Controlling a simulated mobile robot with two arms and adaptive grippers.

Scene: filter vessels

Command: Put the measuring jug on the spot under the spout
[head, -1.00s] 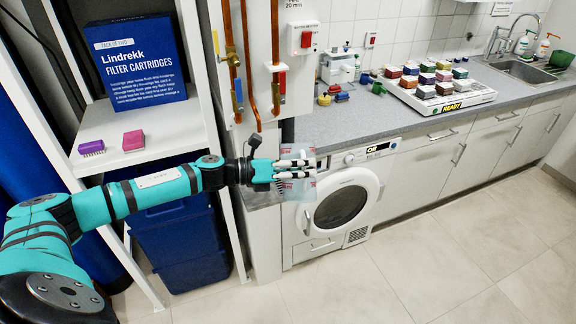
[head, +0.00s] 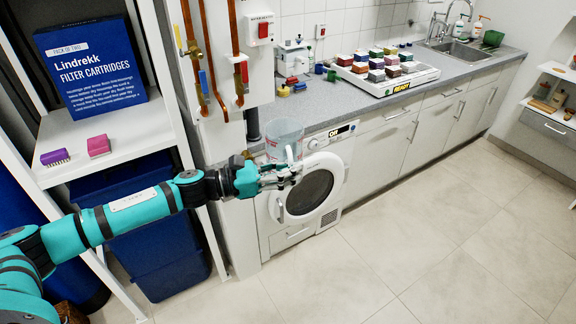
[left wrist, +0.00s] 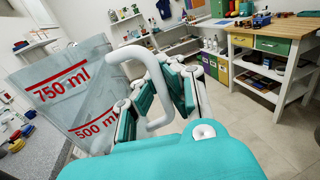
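The clear measuring jug (head: 285,133) is in front of the counter edge and the washing machine, off any surface. In the left wrist view the jug (left wrist: 65,85) fills the left side, with red marks for 750 ml and 500 ml. Its white handle (left wrist: 158,75) passes between the fingers of my left gripper (left wrist: 150,100). My left gripper (head: 285,177) is shut on this handle, just below the jug in the head view. A small white apparatus (head: 293,60) stands on the counter; I cannot make out a spout or a marked spot. My right gripper is not in view.
A grey counter (head: 300,106) runs back to a sink (head: 468,52). A white tray (head: 408,80) of coloured blocks stands on it. Small coloured items sit near the apparatus. Copper pipes (head: 197,50) and a white shelf (head: 110,125) are at left. The floor at right is clear.

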